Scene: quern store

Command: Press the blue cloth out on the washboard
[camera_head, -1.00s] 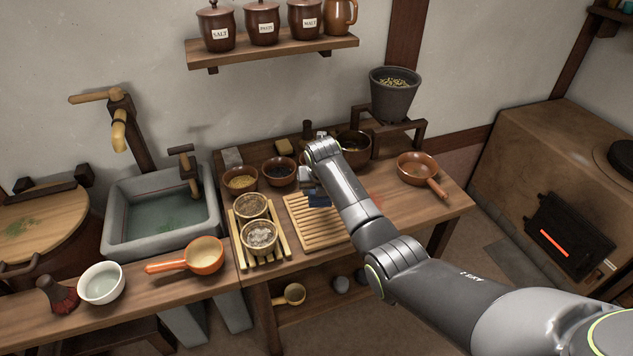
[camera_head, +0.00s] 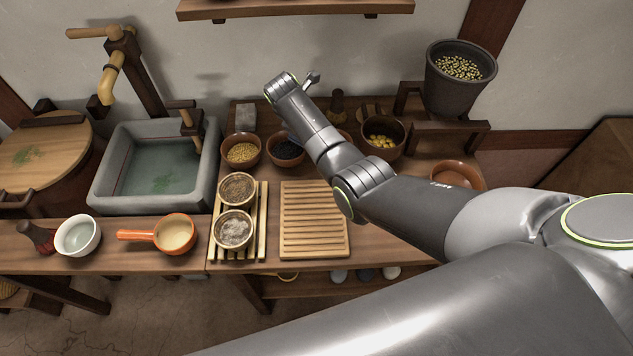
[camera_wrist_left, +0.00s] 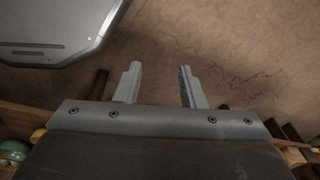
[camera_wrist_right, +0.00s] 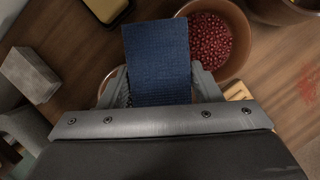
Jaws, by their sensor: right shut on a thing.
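The washboard (camera_head: 314,225), a ribbed wooden board, lies bare on the bench in the head view. My right gripper (camera_wrist_right: 158,88) is shut on the blue cloth (camera_wrist_right: 157,55), which hangs between the fingers as a flat dark blue strip in the right wrist view. In the head view my right arm reaches over the back of the bench, behind the washboard; its fingers and most of the cloth are hidden by the wrist. My left gripper (camera_wrist_left: 158,85) is open and empty above the floor in the left wrist view.
A bowl of red beans (camera_wrist_right: 212,45) is close beside the cloth. A grain bowl (camera_head: 241,150) and a grey block (camera_head: 245,117) stand at the back. Two bowls sit on a slatted rack (camera_head: 260,235) left of the washboard. A stone sink (camera_head: 205,185) is further left.

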